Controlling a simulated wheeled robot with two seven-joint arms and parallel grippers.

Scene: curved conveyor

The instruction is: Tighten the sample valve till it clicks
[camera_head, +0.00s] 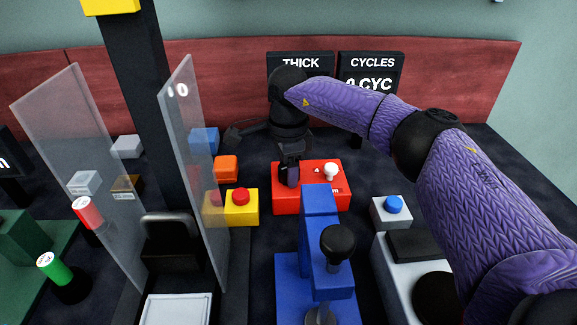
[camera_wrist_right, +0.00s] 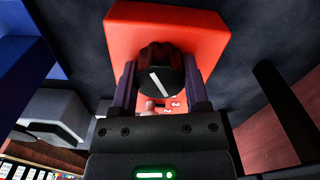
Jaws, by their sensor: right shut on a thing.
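The sample valve is a black ribbed knob (camera_wrist_right: 160,72) with a white pointer line, on the face of a red box (camera_wrist_right: 180,25). In the right wrist view the pointer line is tilted, its upper end to the left. The red box (camera_head: 320,199) also shows in the head view, with a small white knob (camera_head: 330,170) on top. My right gripper (camera_head: 289,180) reaches down onto the left part of the box and hides the valve there. In the right wrist view its two fingers (camera_wrist_right: 160,82) are shut on the valve, one on each side. My left gripper is not in view.
A blue press-like fixture (camera_head: 318,255) with a black ball handle (camera_head: 338,240) stands just in front. A yellow box with a red button (camera_head: 241,206) is left, beside clear panels (camera_head: 190,170). A grey box with a blue button (camera_head: 392,213) is right. THICK and CYCLES displays stand behind.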

